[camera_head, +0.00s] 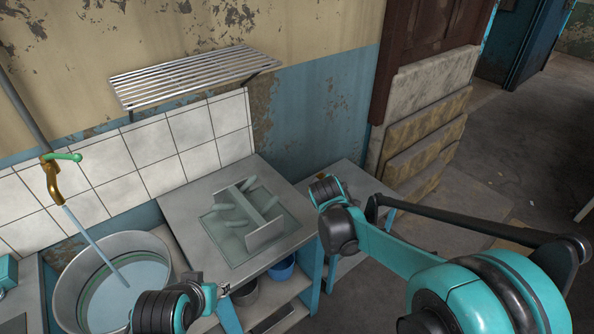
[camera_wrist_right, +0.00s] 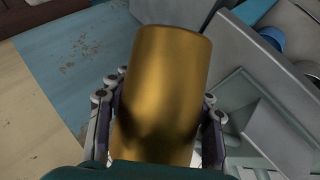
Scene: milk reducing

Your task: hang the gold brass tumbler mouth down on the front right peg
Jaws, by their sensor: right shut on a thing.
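The gold brass tumbler (camera_wrist_right: 168,75) fills the middle of the right wrist view. My right gripper (camera_wrist_right: 158,118) is shut on it, with one finger on each side. I cannot tell which end is the mouth. In the head view my right wrist stands right of the peg rack (camera_head: 262,236), and the tumbler is mostly hidden there. The rack has a grey upright plate and several pale slanted pegs over a shallow tray on the metal counter. Part of the rack also shows in the right wrist view (camera_wrist_right: 262,110). My left gripper (camera_head: 214,290) is low, in front of the counter; its jaws are unclear.
A large round basin (camera_head: 68,290) stands left, under a brass tap (camera_head: 52,180) with running water. A slatted wall shelf (camera_head: 190,80) hangs above the counter (camera_head: 183,205). A blue bowl (camera_head: 282,267) and a grey pot (camera_head: 245,292) sit on the shelf below.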

